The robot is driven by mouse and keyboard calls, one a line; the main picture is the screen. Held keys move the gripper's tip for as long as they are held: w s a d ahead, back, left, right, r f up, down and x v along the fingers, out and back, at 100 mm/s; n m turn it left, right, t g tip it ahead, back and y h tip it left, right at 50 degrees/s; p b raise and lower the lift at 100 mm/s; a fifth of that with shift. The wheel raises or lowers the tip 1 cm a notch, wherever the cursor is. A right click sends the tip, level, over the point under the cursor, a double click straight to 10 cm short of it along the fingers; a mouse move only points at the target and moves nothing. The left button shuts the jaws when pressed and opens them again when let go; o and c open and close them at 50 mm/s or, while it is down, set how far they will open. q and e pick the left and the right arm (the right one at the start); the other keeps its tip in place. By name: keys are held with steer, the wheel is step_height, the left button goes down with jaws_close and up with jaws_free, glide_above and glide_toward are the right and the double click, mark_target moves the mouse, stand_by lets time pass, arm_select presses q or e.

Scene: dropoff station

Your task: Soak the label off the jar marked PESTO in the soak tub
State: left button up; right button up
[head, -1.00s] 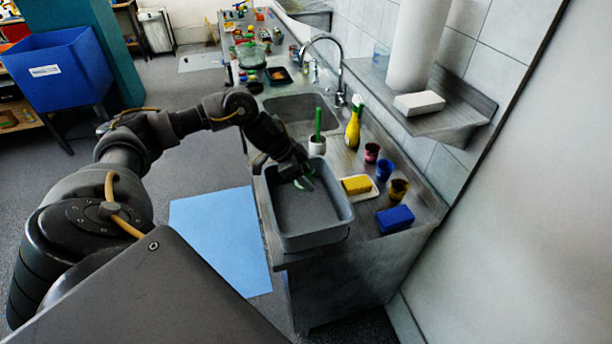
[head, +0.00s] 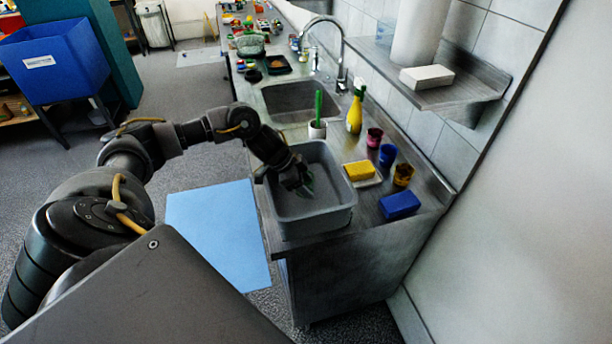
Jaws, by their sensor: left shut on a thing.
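The soak tub (head: 338,216) is a grey rectangular basin at the near end of the steel counter. My left gripper (head: 303,186) reaches down inside the tub, shut on a small greenish, glassy thing (head: 308,190), which appears to be a jar. The gripper hides most of it, and no PESTO marking can be read. I cannot tell whether it touches the tub's floor or is under water. My right gripper is not in view.
A yellow sponge (head: 359,171) on a white dish, a blue block (head: 399,205) and several small cups (head: 388,154) stand right of the tub. A white pot (head: 317,130) with a green-handled brush, a yellow spray bottle (head: 354,114) and the sink (head: 292,99) lie behind. A shelf (head: 440,95) overhangs the right.

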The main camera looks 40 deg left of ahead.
arm_select(q)
steer(key=shift+f+b, duration=0.5)
steer(key=shift+f, duration=0.7)
stand_by(5.5)
step_height(320, 180, up, 14)
steer(key=p, duration=1.1)
steer(key=shift+r, duration=0.25)
